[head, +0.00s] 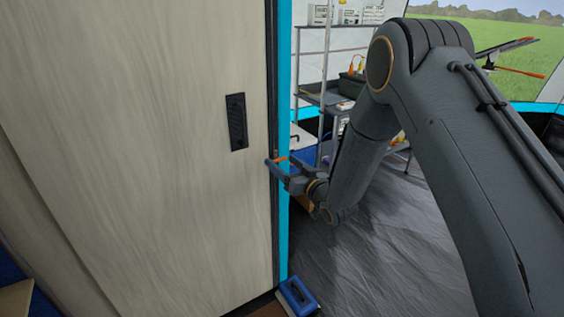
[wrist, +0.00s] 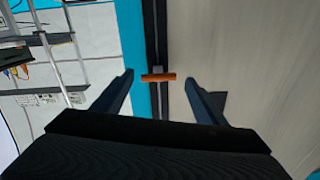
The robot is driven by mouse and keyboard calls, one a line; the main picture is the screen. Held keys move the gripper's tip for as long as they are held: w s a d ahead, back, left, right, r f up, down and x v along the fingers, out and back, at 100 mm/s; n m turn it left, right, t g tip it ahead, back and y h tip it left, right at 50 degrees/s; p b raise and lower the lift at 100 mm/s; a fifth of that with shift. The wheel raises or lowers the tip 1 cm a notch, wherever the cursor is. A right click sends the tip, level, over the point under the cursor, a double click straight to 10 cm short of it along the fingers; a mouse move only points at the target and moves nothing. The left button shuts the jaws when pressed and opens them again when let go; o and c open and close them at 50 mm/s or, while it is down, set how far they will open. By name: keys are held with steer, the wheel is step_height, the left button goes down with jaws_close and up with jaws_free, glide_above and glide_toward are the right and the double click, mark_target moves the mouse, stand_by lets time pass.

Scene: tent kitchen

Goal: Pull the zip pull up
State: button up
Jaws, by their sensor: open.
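The zip pull (wrist: 158,77) is a small orange bar lying across a dark vertical zip strip (wrist: 162,40) in the wrist view. My gripper (wrist: 159,80) is open, with one finger on each side of the pull and visible gaps between them. In the head view my gripper (head: 275,164) is at the dark edge of the pale panel, and a bit of the orange pull (head: 282,158) shows beside its fingers. Part of the pull is hidden there by the gripper. I cannot tell whether either finger touches the panel.
The pale wood-grain panel (head: 150,150) with a dark recessed handle (head: 236,121) fills the left. A cyan strip (head: 284,60) runs along its edge. A blue-and-white object (head: 298,296) lies on the floor below. Shelving (head: 325,60) stands behind; grey floor (head: 390,250) is open at right.

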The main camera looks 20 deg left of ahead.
steer(key=shift+w+a, duration=0.4)
steer(key=shift+a, duration=0.1)
steer(key=c, duration=1.4)
step_height(320, 180, up, 40)
steer(key=p, duration=1.2)
steer(key=shift+r+p, duration=0.2)
steer(key=shift+p, duration=0.15)
steer(key=shift+r, duration=0.1)
steer(key=o, duration=1.4)
steer(key=shift+d, duration=0.1)
steer(key=b+v, duration=0.2)
steer(key=v, duration=0.5)
steer(key=shift+s+d, duration=0.2)
steer(key=shift+d, duration=0.15)
